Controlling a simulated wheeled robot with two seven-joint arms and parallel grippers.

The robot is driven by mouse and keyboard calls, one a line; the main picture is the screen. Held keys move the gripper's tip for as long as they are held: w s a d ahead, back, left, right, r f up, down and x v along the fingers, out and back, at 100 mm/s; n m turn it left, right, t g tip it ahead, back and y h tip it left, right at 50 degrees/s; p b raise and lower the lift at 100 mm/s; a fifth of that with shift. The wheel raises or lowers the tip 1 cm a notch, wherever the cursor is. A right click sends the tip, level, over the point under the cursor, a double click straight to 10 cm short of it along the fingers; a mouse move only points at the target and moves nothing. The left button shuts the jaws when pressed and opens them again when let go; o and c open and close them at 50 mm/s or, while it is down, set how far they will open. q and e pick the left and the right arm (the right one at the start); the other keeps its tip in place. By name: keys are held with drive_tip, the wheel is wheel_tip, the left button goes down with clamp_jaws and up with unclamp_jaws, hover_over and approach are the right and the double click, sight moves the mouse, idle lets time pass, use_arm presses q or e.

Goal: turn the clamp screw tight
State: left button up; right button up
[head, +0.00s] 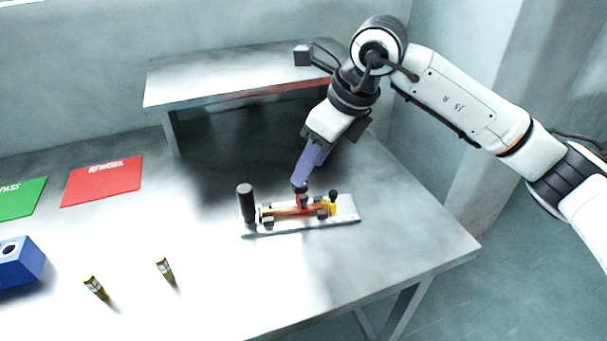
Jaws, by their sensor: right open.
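A clamp fixture (347,208) lies on the right part of the metal table, a pale base plate with a black upright handle (246,203) at its left end. Red, orange and yellow parts sit on it among small dark blocks. My right gripper (301,184) points down over the middle of the fixture, its bluish fingers at a dark knob (299,188) that looks like the clamp screw. The jaws are open; the fingers partly hide the knob, and I cannot tell whether they touch it. My left gripper is not in view.
A raised metal shelf (220,88) stands behind the fixture. A red REWORK mat (102,181) and a green PASS mat (20,200) lie at the left. A blue block (20,266) and two small brass-coloured pieces (95,288) (166,271) are at the front left. The table front right is clear.

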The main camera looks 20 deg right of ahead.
drive_tip(key=shift+x, duration=2.4)
drive_tip(key=c, duration=1)
